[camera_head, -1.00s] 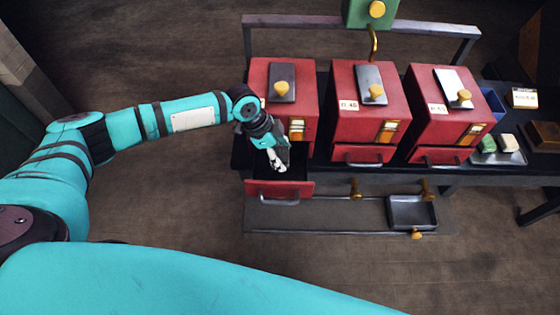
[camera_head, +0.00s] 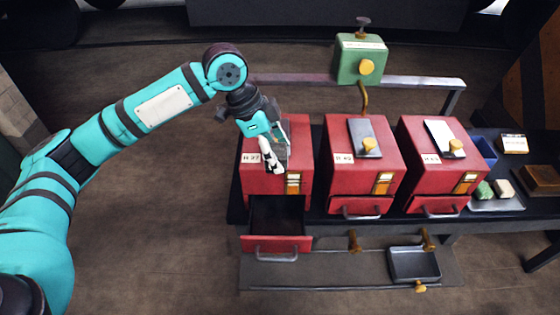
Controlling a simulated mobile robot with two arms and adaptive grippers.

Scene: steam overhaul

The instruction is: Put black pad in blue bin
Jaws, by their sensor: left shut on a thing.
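My left gripper (camera_head: 279,157) is above the top of the left red box (camera_head: 253,183), its fingers pointing down. It is shut on a small dark thing that I take to be the black pad; the fingers mostly hide it. The open drawer (camera_head: 276,243) of that box is below the gripper and looks dark and empty inside. The blue bin (camera_head: 484,150) is at the right, partly hidden behind the right red box (camera_head: 440,155). My right gripper is not in view.
The middle red box (camera_head: 362,155) stands between the gripper and the bin. A green box (camera_head: 360,60) on the rear rail (camera_head: 310,79) rises behind it. A tray (camera_head: 497,205) with a green and a cream block lies at the right. A grey tray (camera_head: 414,265) is low in front.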

